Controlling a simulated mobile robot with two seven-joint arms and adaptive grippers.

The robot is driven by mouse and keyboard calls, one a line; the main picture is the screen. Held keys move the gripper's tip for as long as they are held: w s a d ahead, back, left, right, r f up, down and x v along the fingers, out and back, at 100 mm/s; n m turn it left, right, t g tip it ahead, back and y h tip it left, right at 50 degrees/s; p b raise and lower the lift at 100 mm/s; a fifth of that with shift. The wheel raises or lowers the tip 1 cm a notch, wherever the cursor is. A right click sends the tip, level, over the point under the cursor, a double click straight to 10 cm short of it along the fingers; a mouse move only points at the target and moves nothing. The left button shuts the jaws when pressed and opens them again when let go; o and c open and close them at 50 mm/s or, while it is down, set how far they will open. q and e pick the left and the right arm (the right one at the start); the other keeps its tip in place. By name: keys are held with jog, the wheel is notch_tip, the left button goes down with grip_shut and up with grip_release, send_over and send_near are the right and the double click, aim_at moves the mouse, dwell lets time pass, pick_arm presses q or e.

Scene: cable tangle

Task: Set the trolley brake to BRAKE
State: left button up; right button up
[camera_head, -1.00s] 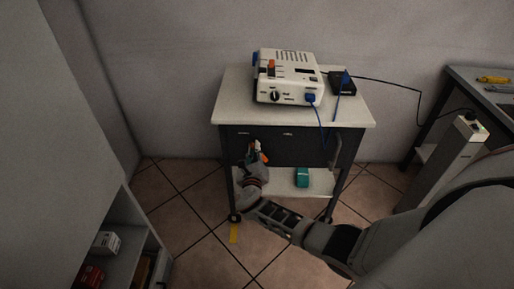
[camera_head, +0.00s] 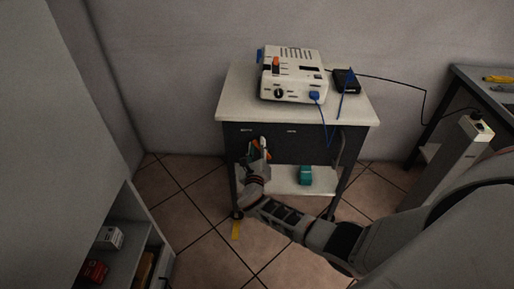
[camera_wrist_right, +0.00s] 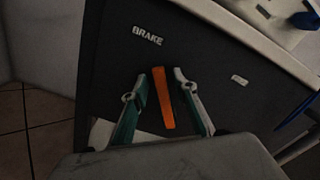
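The trolley (camera_head: 232,108) stands against the wall, with a dark front panel below its white top. The word BRAKE (camera_wrist_right: 147,36) is on the panel's upper left in the right wrist view. A second, smaller label (camera_wrist_right: 239,80) is farther right, too small to read. The orange brake lever (camera_wrist_right: 163,98) stands nearly upright, its top tilted slightly left towards BRAKE. My right gripper (camera_wrist_right: 160,78) is open, one finger on each side of the lever, with a visible gap on the left. In the head view it is at the panel's left part. My left gripper is out of view.
A white device (camera_head: 293,76) with a blue cable and a black box (camera_head: 346,80) sit on the trolley top. A teal object (camera_head: 305,175) lies on the lower shelf (camera_head: 285,183). A shelf unit is at left, a grey post (camera_head: 460,150) and bench at right.

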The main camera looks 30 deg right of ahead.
jog(key=v, duration=1.2)
